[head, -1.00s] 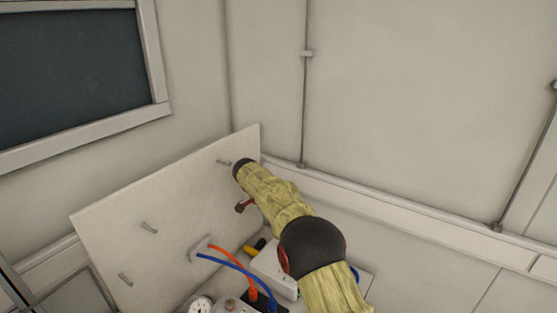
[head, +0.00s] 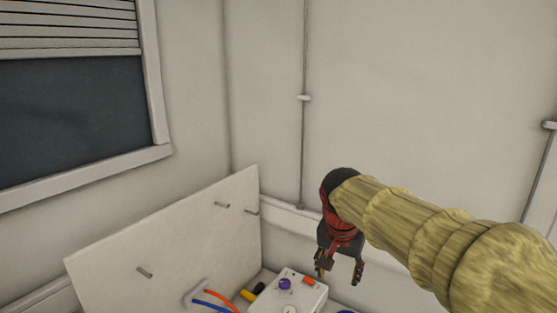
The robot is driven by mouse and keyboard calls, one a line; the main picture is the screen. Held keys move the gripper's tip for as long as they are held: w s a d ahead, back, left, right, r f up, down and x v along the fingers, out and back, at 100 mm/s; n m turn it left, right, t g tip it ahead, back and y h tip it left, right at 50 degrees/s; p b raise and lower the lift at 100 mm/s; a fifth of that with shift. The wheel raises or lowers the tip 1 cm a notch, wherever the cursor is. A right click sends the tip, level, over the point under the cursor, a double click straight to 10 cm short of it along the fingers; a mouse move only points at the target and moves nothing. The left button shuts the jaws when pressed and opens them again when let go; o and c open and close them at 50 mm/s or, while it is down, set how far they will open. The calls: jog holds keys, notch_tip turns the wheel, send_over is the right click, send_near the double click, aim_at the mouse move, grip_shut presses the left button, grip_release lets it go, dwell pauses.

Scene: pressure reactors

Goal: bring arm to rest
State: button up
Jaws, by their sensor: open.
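My arm, in a yellowish sleeve, reaches in from the lower right of the head view. My gripper (head: 340,268) hangs at its end with the fingers pointing down. The fingers are apart and nothing shows between them. It is in front of the back wall, above and to the right of a white box (head: 284,297) with a purple knob (head: 285,284) and an orange part on top. I cannot tell the gap between the gripper and the box.
A pale upright panel (head: 170,250) with several pegs stands at the left. Orange (head: 214,294) and blue hoses run from a fitting at its foot. A yellow and black handle (head: 253,291) lies beside the box. A window (head: 70,115) is upper left. The space before the upper wall is clear.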

jog(key=s+d+f+n, duration=0.1)
jog(key=s+n, duration=0.1)
jog(key=s, duration=0.6)
jog(key=s+d+f+n+t, duration=0.1)
jog(key=s+d+f+n, duration=0.1)
jog(key=s, duration=0.6)
jog(key=s+d+f+n+t+y, duration=0.1)
jog(key=s+f, duration=0.1)
jog(key=s, duration=0.7)
jog(key=shift+d+n, duration=0.35)
jog(key=shift+n, duration=0.05)
